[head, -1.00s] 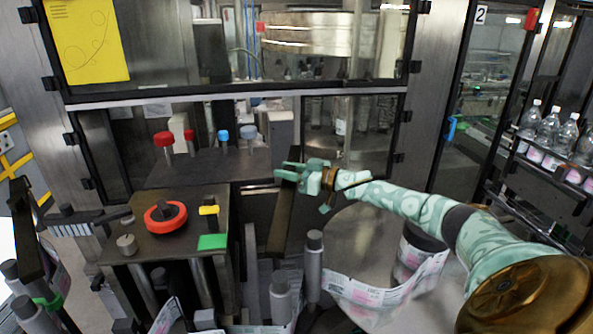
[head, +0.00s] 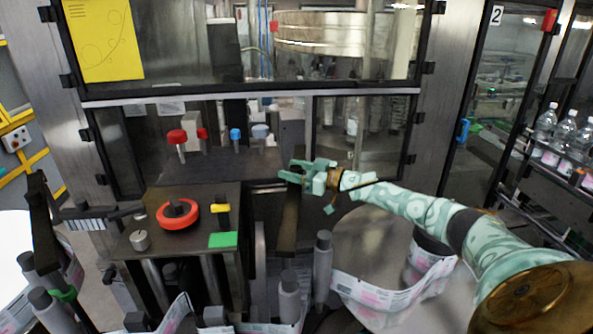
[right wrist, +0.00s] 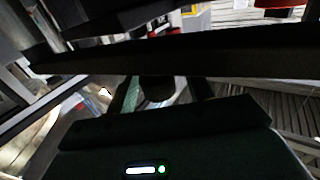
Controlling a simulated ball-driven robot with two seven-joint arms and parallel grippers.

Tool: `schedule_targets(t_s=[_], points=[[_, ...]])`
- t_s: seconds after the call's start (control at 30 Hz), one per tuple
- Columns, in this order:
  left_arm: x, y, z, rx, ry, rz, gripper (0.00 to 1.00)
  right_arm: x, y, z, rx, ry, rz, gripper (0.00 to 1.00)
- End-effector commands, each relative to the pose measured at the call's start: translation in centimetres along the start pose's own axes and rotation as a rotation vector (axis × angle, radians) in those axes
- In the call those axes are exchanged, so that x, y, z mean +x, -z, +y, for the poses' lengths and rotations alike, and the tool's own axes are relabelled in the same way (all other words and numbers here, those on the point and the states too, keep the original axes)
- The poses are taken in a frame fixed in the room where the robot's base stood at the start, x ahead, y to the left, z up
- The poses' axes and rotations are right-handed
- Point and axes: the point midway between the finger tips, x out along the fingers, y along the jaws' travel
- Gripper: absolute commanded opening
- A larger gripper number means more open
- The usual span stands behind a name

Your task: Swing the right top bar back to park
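The right top bar (head: 287,222) is a long dark bar in the middle of the head view. It runs from beside the dark shelf toward the reel posts. My right gripper (head: 289,170) is at its far end, with its pale green fingers spread apart. In the right wrist view the dark bar (right wrist: 190,55) crosses the picture just beyond the fingers (right wrist: 165,92). I cannot tell whether they touch it. My left gripper is not in view.
A control panel with a red ring knob (head: 178,214) and green plate (head: 223,240) stands left of the bar. A label reel (head: 375,250) lies below my right arm. Another dark bar (head: 42,215) stands at far left. Grey posts (head: 323,265) rise near the bar's front end.

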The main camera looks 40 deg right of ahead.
Motion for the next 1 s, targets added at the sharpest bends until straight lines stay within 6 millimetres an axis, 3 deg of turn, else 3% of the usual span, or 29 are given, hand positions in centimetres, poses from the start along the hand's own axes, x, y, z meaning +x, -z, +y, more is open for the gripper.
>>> schedule_targets(t_s=[0.17,0.53,0.7,1.0], points=[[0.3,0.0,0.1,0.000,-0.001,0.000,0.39,-1.3,-0.2,0.1,0.000,-0.001,-0.002,0.52],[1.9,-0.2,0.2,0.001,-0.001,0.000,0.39,-8.6,-0.4,-0.1,-0.001,0.003,-0.008,0.52],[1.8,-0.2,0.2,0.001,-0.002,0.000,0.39,-11.1,-0.2,-0.1,0.000,0.002,-0.007,0.52],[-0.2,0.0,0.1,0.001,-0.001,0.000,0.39,-14.8,0.2,0.0,0.002,0.001,-0.004,0.52]])
